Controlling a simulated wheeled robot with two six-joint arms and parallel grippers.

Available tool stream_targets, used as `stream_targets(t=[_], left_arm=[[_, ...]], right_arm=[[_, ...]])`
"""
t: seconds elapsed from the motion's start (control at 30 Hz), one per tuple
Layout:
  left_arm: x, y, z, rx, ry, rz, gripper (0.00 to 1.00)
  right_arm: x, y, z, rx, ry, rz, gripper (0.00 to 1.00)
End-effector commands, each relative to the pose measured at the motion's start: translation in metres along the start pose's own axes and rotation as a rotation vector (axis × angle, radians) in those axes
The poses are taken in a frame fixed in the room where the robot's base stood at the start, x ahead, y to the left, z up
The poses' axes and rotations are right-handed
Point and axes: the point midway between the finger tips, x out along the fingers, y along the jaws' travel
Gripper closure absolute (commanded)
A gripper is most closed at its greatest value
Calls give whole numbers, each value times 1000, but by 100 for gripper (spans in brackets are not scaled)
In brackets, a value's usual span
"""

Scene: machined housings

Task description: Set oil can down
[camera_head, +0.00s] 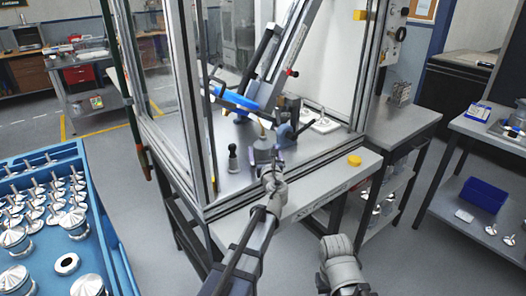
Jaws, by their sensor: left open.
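The oil can (262,144), a small grey can with a thin spout pointing up, appears to stand on the grey bench inside the framed machine. My left gripper (264,161) reaches in through the open front, with its jaws open right at the near side of the can. The jaws partly hide the can's base, so I cannot tell whether they touch it. My right arm (341,265) shows at the bottom, right of centre, and its jaws are not visible.
A black-knobbed part (233,158) stands left of the can. A yellow button (354,160) sits on the front ledge. A blue tray (112,250) of metal parts is at left.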

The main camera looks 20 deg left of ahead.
Motion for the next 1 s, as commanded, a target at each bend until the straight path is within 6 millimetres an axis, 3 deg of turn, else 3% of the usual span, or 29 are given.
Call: stream_targets(t=[0.2,0.5,0.7,1.0], left_arm=[[-52,2,0,0,0,-3,0],[-98,1,0,0,0,-2,0],[-109,1,0,0,0,0,0],[-109,0,0,0,0,0,0]], right_arm=[[0,0,0,0,0,0,100],[0,0,0,0,0,0,100],[0,0,0,0,0,0,100],[0,0,0,0,0,0,100]])
